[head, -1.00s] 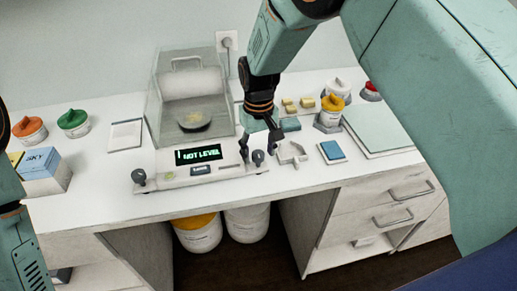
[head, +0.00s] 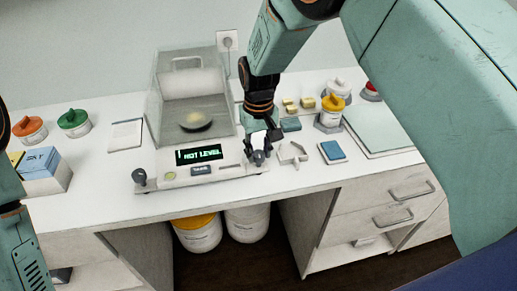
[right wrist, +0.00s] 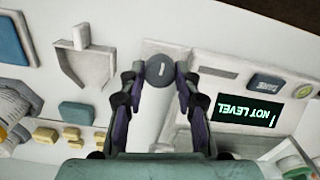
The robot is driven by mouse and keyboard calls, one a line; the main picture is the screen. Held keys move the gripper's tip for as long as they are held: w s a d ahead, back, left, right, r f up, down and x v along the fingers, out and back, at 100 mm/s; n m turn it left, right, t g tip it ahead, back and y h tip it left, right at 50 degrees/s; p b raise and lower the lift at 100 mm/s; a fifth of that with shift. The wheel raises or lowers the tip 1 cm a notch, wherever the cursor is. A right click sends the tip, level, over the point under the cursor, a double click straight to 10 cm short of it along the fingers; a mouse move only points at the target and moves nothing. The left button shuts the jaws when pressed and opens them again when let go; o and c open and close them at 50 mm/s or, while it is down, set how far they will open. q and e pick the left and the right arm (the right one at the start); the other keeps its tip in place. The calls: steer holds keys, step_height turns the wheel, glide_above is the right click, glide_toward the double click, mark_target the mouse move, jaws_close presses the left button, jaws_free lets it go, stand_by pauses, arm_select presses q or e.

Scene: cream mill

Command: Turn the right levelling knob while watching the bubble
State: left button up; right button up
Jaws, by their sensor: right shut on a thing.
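The balance stands on the bench with a lit "NOT LEVEL" display (head: 198,154), which also shows upside down in the right wrist view (right wrist: 248,111). The right levelling knob (head: 259,158) is a dark grey round knob at its front right corner. In the right wrist view the knob (right wrist: 160,70), with a pale mark on top, sits between the fingertips. My right gripper (head: 259,152) is shut on it from above. The greenish round bubble level (head: 169,176) is near the left levelling knob (head: 139,176); the bubble's place is too small to tell. My left gripper is out of view.
A clear draft shield (head: 212,75) encloses the pan (head: 195,121). Right of the knob lie a pale forked piece (head: 291,152) and a blue pad (head: 332,151). Lidded jars (head: 331,112) stand farther back. The bench's front edge is close below the knob.

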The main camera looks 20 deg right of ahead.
steer(key=m+p, duration=0.1)
steer(key=m, duration=0.2)
steer(key=shift+r, duration=0.1)
steer(key=m+p, duration=0.1)
steer(key=m, duration=0.1)
steer(key=shift+m, duration=0.4)
steer(key=m, duration=0.4)
steer(key=shift+p, duration=0.3)
steer(key=shift+w+m, duration=0.1)
steer(key=shift+m, duration=2)
steer(key=o, duration=1.1)
steer(key=shift+o, duration=0.2)
